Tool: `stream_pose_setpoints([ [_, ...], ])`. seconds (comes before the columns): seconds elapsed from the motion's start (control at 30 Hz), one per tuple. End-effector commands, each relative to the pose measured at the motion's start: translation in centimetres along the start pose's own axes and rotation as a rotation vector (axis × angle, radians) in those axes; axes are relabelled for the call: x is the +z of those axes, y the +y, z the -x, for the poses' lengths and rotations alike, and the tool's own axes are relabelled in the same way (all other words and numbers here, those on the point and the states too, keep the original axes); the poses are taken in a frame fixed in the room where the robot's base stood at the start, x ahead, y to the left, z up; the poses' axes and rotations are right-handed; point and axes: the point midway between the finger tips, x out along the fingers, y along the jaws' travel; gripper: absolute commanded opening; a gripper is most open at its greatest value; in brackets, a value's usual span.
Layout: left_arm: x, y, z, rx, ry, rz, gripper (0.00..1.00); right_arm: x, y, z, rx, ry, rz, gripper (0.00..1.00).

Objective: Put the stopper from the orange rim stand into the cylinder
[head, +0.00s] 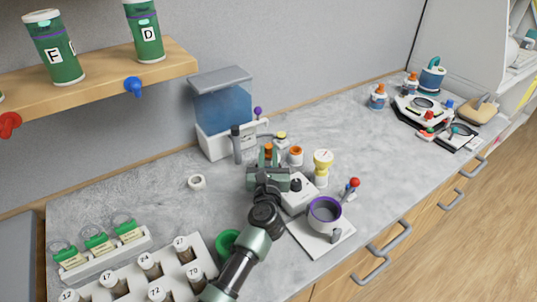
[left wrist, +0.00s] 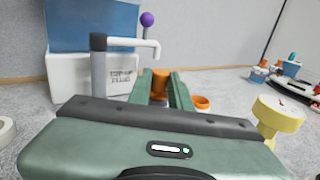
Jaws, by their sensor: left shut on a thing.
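My left gripper (head: 268,157) reaches over the middle of the counter, with its fingers pointing away toward the wall. In the left wrist view its two green fingers (left wrist: 160,88) are shut on an orange stopper (left wrist: 160,80), which shows between them. A white stand with an orange rim (head: 296,151) is just right of the fingers; its orange rim (left wrist: 201,102) also shows in the left wrist view, and it looks empty. I cannot tell for sure which thing is the cylinder. My right gripper is not in view.
A blue and white tank (head: 222,110) with a grey post (head: 237,145) stands behind left. A yellow-topped piece (head: 322,165) and a purple-rimmed pot (head: 325,212) stand to the right. A white ring (head: 197,182) lies left. Jar racks (head: 150,275) fill the front left.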

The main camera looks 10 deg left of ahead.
Motion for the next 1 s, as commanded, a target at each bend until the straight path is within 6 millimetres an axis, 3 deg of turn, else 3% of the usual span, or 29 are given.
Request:
stream_pose_setpoints([
  [0.03, -0.3, 0.0, 0.0, 0.000, 0.000, 0.000, 0.00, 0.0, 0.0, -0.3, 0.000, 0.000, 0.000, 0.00],
  [0.07, -0.3, 0.0, 0.0, 0.000, 0.000, 0.000, 0.22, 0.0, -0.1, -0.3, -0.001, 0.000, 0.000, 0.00],
  [0.13, -0.2, 0.0, 0.0, 0.000, 0.000, 0.000, 0.41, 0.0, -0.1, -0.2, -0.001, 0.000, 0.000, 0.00],
  [0.53, 0.4, 0.0, 0.0, 0.000, -0.001, 0.000, 0.41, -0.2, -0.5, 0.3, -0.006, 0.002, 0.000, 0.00],
  [0.67, -0.1, -0.1, 2.0, -0.001, 0.003, 0.002, 0.41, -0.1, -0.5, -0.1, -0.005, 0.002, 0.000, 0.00],
  [1.0, -0.1, 0.0, 9.2, 0.000, 0.002, 0.002, 0.41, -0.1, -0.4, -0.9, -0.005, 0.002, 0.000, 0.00],
])
